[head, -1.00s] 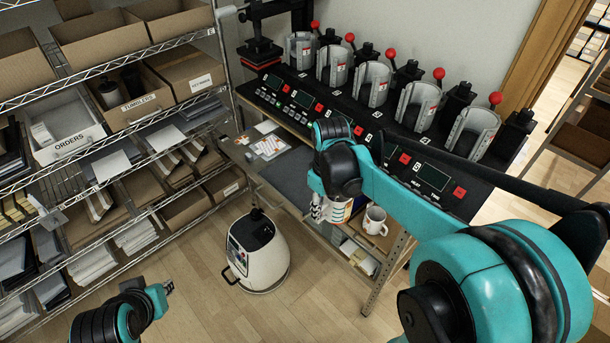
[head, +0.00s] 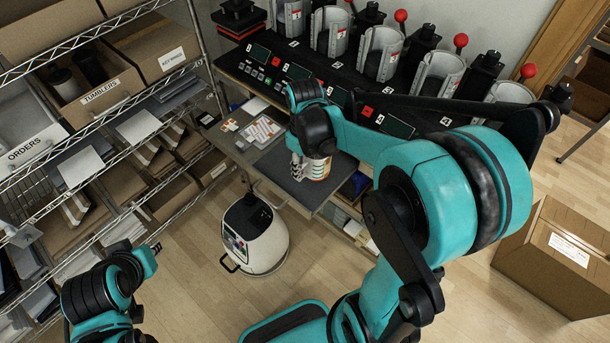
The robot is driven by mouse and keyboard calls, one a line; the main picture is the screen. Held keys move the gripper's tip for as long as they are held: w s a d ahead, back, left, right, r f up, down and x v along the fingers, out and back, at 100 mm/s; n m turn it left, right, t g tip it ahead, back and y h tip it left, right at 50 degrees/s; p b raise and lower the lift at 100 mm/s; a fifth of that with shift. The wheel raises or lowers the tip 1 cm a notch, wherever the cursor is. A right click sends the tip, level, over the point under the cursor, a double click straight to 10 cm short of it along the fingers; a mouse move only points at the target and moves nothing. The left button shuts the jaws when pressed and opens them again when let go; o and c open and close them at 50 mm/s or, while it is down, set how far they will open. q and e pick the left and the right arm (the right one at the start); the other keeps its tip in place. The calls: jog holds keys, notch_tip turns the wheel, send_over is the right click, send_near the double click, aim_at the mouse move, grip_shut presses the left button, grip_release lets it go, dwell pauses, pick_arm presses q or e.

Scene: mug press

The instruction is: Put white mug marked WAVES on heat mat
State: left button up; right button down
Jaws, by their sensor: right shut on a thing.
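The white mug (head: 320,168) shows orange marks on its side; I cannot read any word on it. My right gripper (head: 300,168) is shut on it, and the gripper and wrist hide part of it. The mug is over the dark grey heat mat (head: 282,176) on the bench's front shelf. I cannot tell whether the mug touches the mat. My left gripper (head: 157,248) is at the lower left, far from the mug, small and mostly hidden by its own wrist.
A row of mug presses (head: 383,52) with red-knobbed levers stands behind the mat. Printed sheets (head: 262,131) lie left of the mat. A white rounded machine (head: 254,236) stands on the floor in front. Wire shelving is on the left, a cardboard box (head: 560,255) on the right.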

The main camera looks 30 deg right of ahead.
aim_at(304, 175)
jog(key=shift+f+b, duration=0.5)
jog(key=shift+f, duration=1.85)
jog(key=shift+f, duration=0.15)
jog(key=c, duration=1)
grip_release()
